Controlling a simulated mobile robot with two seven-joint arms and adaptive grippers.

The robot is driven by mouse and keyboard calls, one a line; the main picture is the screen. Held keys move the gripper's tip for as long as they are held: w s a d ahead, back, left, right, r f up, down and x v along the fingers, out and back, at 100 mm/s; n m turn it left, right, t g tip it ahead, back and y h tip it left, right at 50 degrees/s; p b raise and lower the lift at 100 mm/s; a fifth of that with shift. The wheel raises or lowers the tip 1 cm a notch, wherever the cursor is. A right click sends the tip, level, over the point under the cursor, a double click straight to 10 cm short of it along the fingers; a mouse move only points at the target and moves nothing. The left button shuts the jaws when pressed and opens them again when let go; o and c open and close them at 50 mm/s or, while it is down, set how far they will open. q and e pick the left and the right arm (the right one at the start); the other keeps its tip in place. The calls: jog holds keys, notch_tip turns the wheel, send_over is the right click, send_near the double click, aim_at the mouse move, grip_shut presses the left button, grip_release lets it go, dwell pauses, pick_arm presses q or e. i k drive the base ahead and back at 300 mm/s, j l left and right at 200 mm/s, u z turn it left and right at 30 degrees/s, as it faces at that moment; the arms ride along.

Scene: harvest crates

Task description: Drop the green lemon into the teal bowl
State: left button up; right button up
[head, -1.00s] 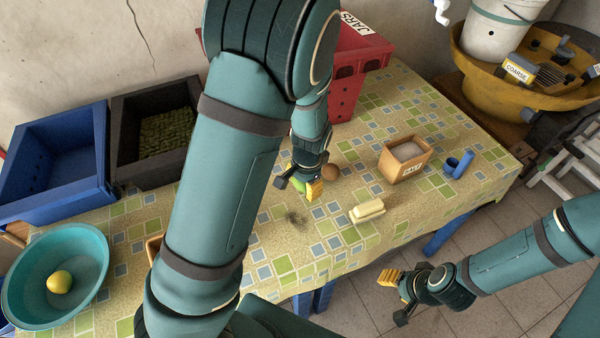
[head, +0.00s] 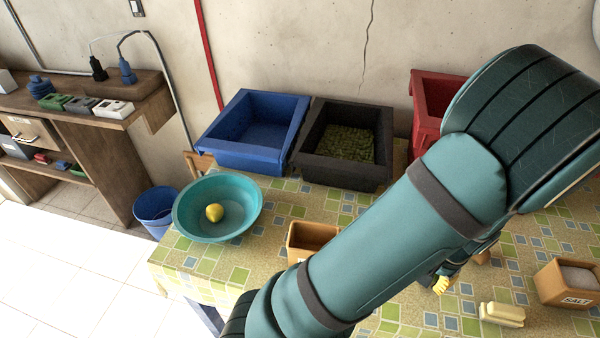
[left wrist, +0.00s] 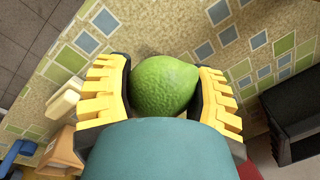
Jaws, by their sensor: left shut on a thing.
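The green lemon (left wrist: 165,85) sits between the yellow-padded fingers of my left gripper (left wrist: 164,92) in the left wrist view, and the gripper is shut on it. In the head view my left gripper (head: 441,284) is mostly hidden behind my left arm, low over the table, and the lemon cannot be seen there. The teal bowl (head: 188,222) stands at the table's left end, well to the left of the gripper. A yellow lemon (head: 214,212) lies in it.
A blue crate (head: 240,160) and a black crate (head: 335,176) with green contents stand behind the bowl. A red crate (head: 425,90), a small wooden box (head: 312,235), a butter-like block (head: 501,314) and a salt box (head: 570,284) are also on the table.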

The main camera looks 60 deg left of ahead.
aim_at(224, 204)
jog(key=k+j+u, duration=0.1)
jog(key=k, duration=0.25)
jog(key=k+j+u, duration=0.15)
jog(key=k, duration=0.25)
jog(key=k+j+u, duration=0.1)
jog(key=j, duration=0.45)
jog(key=j+u, duration=0.15)
jog(key=j, duration=0.4)
jog(key=k, duration=0.05)
